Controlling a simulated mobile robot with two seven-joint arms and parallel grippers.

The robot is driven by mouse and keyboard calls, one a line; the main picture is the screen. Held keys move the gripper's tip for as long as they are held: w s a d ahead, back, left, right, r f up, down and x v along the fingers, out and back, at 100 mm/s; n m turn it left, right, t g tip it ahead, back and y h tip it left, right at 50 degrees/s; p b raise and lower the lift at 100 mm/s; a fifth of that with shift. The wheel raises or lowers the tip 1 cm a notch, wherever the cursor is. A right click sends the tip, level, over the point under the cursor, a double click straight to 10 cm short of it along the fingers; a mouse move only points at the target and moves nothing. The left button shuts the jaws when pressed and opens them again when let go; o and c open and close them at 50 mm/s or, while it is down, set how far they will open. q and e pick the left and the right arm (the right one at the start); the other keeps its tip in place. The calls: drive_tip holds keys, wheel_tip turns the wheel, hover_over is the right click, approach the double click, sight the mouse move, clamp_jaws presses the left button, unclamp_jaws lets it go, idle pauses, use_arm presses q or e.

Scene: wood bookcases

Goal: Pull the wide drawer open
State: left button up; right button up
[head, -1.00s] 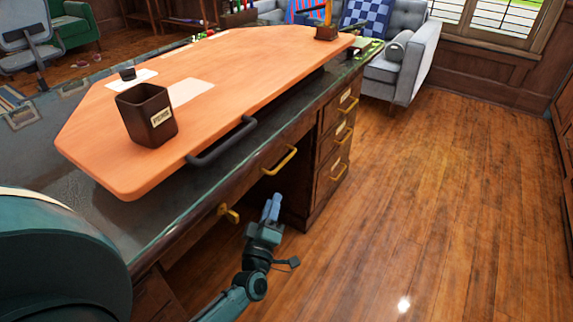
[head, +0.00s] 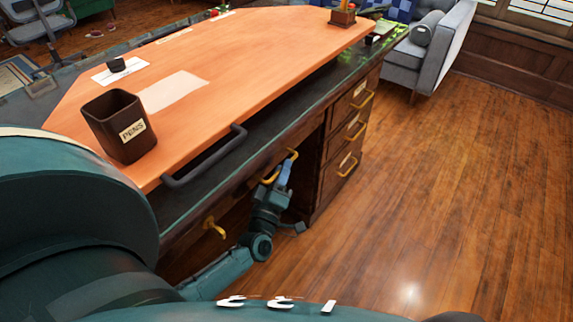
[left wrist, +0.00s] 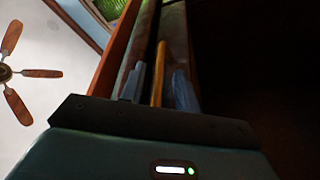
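The wide drawer (head: 240,202) is the long wooden front under the desk's dark top edge, with a brass handle (head: 215,228) near its left part and another brass handle (head: 292,157) farther along. The front looks flush with the desk. My left gripper (head: 281,174) is at the farther handle, reaching up from below. In the left wrist view, the brass bar (left wrist: 157,75) lies between its two blue-grey fingers, with narrow gaps on both sides, so the gripper looks open around it. The fingertips are partly hidden in the head view. My right gripper is not in view.
A column of small drawers (head: 345,140) stands right of the gripper. The wooden floor (head: 440,190) to the right is clear.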

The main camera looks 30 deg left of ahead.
use_arm(q)
drive_tip(key=shift+s, duration=0.15)
drive_tip(key=shift+c, duration=0.6)
clamp_jaws()
